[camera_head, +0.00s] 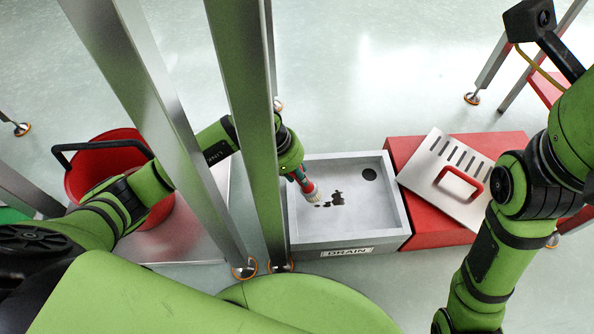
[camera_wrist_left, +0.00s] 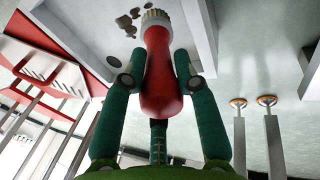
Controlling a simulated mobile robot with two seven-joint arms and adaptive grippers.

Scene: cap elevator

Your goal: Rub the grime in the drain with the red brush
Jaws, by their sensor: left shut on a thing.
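The drain (camera_head: 345,240) is a grey box marked DRAIN with a shallow basin, several dark brown grime spots (camera_head: 336,199) and a round black hole (camera_head: 369,174). My left gripper (camera_head: 300,177) is over the basin's left part, shut on the red brush (camera_head: 308,187). The brush's pale bristles point down towards the basin, just left of the grime. In the left wrist view the red handle (camera_wrist_left: 160,85) sits between both green fingers, and the bristles (camera_wrist_left: 155,17) are beside the grime (camera_wrist_left: 128,22). I cannot tell whether they touch the basin. My right gripper is out of view.
A metal slotted cover (camera_head: 445,160) with a red handle leans on a red block (camera_head: 425,230) right of the drain. A red bucket (camera_head: 105,150) with a black handle stands at left. Metal posts (camera_head: 247,100) rise close to my left forearm.

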